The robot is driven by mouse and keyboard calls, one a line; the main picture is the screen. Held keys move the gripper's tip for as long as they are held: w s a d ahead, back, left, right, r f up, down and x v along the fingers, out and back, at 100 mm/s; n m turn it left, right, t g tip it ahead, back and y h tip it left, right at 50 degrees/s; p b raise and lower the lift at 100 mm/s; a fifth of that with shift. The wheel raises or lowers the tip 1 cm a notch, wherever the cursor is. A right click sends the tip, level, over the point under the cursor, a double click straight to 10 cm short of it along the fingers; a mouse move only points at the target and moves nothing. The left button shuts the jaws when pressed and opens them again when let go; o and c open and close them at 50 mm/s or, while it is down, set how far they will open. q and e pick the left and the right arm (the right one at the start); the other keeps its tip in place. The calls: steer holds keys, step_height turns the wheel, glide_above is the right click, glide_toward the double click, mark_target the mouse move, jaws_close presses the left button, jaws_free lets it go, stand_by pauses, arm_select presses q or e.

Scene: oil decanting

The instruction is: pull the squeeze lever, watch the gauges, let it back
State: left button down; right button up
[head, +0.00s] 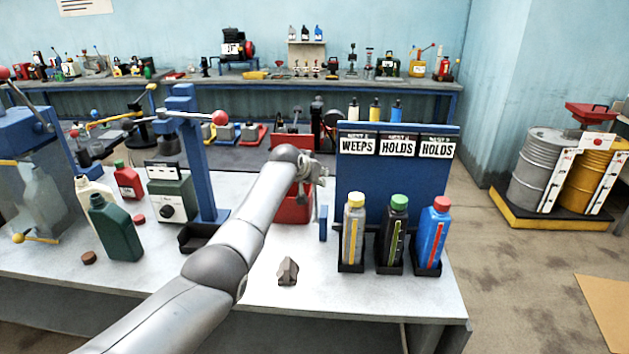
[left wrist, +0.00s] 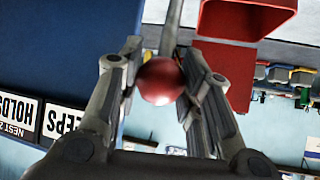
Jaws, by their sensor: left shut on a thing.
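My left gripper (head: 318,172) is at the left side of a blue panel (head: 362,184) with three signs, one reading WEEPS and two reading HOLDS. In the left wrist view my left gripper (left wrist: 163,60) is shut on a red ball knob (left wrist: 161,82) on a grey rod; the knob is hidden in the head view. In front of the panel stand three upright bottles: grey with a yellow cap (head: 353,230), black with a green cap (head: 394,232) and blue with a red cap (head: 435,235). Each has a coloured strip on its front. My right gripper is out of view.
A red bin (head: 293,208) stands behind my left arm. A blue press (head: 187,150) with a red-knobbed lever and a dark green bottle (head: 115,228) are at left. A small grey-brown block (head: 287,271) lies in front. Drums (head: 540,168) stand on the floor at right.

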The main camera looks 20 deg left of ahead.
arm_select(q)
steer(key=shift+w+a+r, duration=0.2)
steer(key=shift+w+r, duration=0.1)
steer(key=shift+w, duration=0.3)
steer(key=shift+r, duration=0.1)
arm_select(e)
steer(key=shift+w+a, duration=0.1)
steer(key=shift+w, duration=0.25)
arm_select(q)
steer(key=shift+r, duration=0.15)
steer(key=c, duration=1.3)
jaws_free()
steer(key=o, duration=0.3)
steer(key=shift+w+f, duration=0.2)
steer(key=shift+f, duration=0.2)
steer(key=shift+s+r, duration=0.1)
steer(key=shift+s, duration=0.15)
steer(key=shift+v, duration=5.8)
